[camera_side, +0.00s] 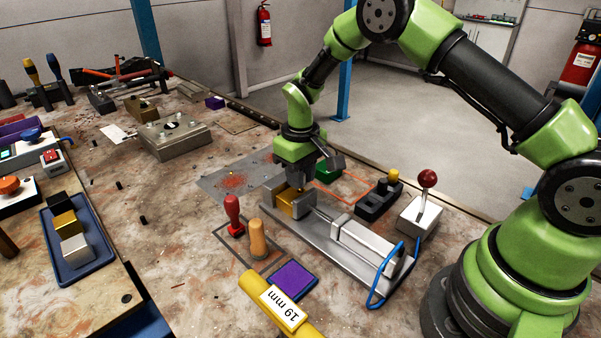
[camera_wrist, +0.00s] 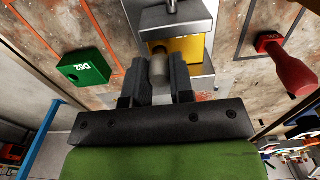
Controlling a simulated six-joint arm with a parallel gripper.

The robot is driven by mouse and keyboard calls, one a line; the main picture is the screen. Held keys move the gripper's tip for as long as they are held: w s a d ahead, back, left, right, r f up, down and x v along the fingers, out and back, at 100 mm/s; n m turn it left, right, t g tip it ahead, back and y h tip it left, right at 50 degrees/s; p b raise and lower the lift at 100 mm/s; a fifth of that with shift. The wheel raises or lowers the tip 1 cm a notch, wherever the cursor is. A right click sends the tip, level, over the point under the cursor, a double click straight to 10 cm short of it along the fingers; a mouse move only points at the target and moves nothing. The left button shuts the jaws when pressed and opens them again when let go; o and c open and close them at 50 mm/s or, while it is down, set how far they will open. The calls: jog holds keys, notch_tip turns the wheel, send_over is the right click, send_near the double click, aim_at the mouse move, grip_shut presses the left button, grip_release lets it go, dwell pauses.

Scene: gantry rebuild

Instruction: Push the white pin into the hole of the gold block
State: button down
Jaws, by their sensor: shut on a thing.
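The gold block (camera_side: 299,206) sits clamped between the grey jaws of a vise (camera_side: 335,245) in the middle of the bench; in the wrist view the block (camera_wrist: 187,48) lies just past my fingertips. My gripper (camera_side: 300,184) points down directly over the block. In the wrist view my gripper (camera_wrist: 159,72) is shut on a pale grey-white pin (camera_wrist: 159,68), whose free end is toward the block. The pin's end overlaps the block's near edge in that view.
A red-handled stamp (camera_side: 233,212) and a wooden-handled one (camera_side: 257,240) stand left of the vise. A purple pad (camera_side: 292,281) and a yellow cylinder labelled 19 mm (camera_side: 268,296) lie in front. A joystick box (camera_side: 419,217) stands right. A blue tray (camera_side: 85,255) holds several blocks, one gold.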

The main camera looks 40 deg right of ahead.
jog(key=c, duration=0.9)
grip_release()
notch_tip(320, 180, up, 10)
jog(key=s+a+r+m+t, duration=0.15)
jog(key=s+r, duration=0.25)
jog(key=r, duration=0.5)
jog(key=s+a+r+m+t+y, duration=0.1)
jog(key=s+r+t, duration=0.1)
jog(key=s, duration=0.8)
jog(key=s+a+r+m+t+y, duration=0.1)
jog(key=s+r+t, duration=0.2)
jog(key=s, duration=0.7)
jog(key=shift+r+t, duration=0.35)
jog(key=shift+r, duration=0.35)
